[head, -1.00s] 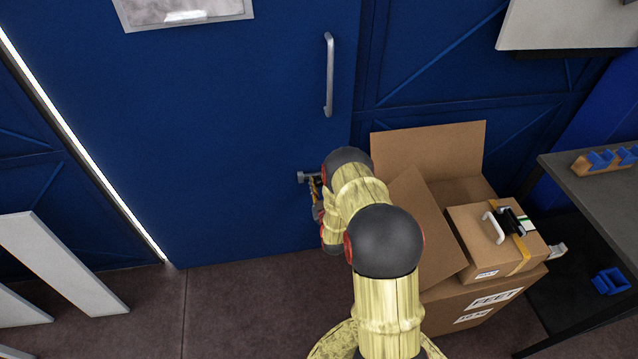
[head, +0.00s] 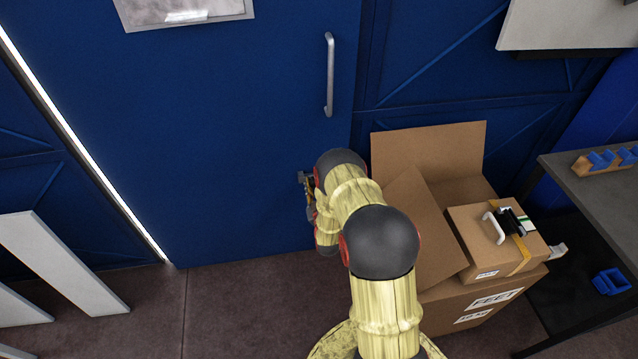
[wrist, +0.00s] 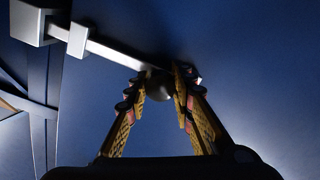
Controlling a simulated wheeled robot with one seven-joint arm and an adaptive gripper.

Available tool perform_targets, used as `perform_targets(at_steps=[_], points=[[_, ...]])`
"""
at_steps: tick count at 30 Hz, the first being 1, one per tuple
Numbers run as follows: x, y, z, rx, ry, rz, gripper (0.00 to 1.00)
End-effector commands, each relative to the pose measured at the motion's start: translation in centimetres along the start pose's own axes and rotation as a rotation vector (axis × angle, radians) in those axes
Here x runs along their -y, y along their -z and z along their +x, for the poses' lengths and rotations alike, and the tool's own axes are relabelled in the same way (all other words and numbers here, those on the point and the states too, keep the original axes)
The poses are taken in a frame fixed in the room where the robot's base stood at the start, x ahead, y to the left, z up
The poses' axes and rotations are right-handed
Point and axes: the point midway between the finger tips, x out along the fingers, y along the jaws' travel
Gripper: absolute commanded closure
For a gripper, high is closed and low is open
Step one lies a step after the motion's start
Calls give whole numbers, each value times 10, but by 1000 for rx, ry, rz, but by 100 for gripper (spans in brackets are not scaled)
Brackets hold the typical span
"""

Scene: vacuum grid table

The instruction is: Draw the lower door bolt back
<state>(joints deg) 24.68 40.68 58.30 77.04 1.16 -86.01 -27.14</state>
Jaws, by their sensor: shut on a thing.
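The lower door bolt is a bright metal bar (wrist: 112,55) on the blue door (head: 230,150), low near the door's right edge. In the wrist view it runs from a square block (wrist: 28,22) at upper left, through a smaller guide (wrist: 78,40), to a rounded knob (wrist: 158,86). The bar spans the gap between guide and block; I cannot tell whether its tip sits inside the block. My gripper (wrist: 160,84) is shut on the knob, one finger on each side. In the head view my gripper (head: 310,196) is partly hidden by my arm, which covers much of the bolt.
A fixed upright handle (head: 329,75) is above the bolt. Open cardboard boxes (head: 480,275) stand close to the right of my arm. A dark table (head: 600,185) is further right. White boards (head: 60,265) lean at left. The floor before the door's middle is clear.

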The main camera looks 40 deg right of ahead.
Motion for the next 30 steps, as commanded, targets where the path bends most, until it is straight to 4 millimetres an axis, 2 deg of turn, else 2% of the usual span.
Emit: perform_targets(at_steps=[1, 4, 15, 16, 25, 30], points=[[10, 4, 0, -2, 6, 0, 100], [19, 9, 0, -1, 5, -1, 100], [25, 12, -1, -1, 5, 0, 100], [25, 12, -1, -2, 6, 0, 74], [24, 12, 0, -2, 3, 0, 57], [23, 12, 0, -1, 2, 0, 56]])
